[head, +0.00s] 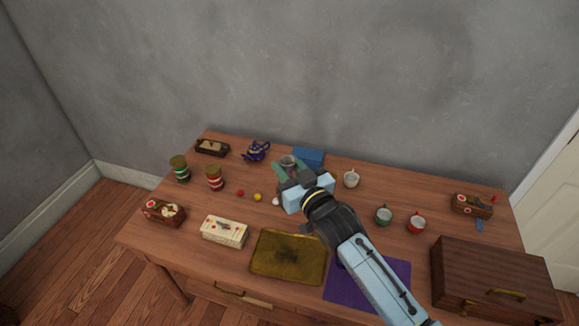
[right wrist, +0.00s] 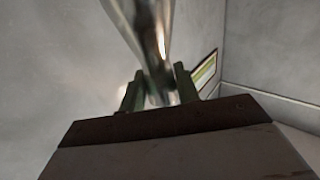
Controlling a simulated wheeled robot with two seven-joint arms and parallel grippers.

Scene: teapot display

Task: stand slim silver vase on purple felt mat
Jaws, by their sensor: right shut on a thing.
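The slim silver vase (right wrist: 155,35) fills the upper middle of the right wrist view, shiny and narrowing between the fingers. My right gripper (right wrist: 158,88) is shut on its narrow part. In the head view my right gripper (head: 280,170) is over the back middle of the table, and a bit of the vase (head: 288,160) shows at its fingers. The purple felt mat (head: 345,288) lies at the table's front, right of centre, partly hidden under my right arm. My left gripper is not in view.
A brass tray (head: 288,257) lies left of the mat, and a wooden chest (head: 493,275) stands to its right. Cups (head: 383,214) stand behind the mat. A blue teapot (head: 257,151), jars (head: 215,178) and small balls (head: 258,197) are at the left.

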